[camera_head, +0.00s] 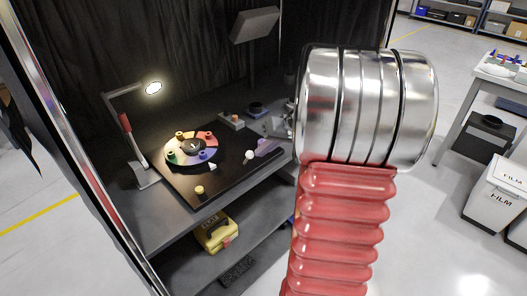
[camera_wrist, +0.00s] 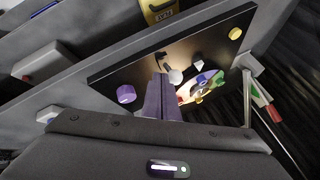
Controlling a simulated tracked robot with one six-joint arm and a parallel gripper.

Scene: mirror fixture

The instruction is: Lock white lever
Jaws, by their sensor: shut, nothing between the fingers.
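A black board (camera_head: 215,187) lies on the grey bench and carries a multicoloured ring (camera_head: 172,147) with several small knobs. A white round knob (camera_head: 249,155), which looks like the white lever's end, is near the board's right side; it also shows in the wrist view (camera_wrist: 175,76). A small white wedge (camera_head: 212,167) lies between it and the ring. My gripper (camera_wrist: 162,78) is shut and empty. In the wrist view its fingertips appear just beside the white knob; I cannot tell whether they touch. In the head view my arm hides most of the gripper area.
A purple knob (camera_wrist: 126,93) and a yellow knob (camera_head: 199,190) are on the board. A yellow case (camera_head: 213,234) sits on the shelf below. Dark curtains close off the back.

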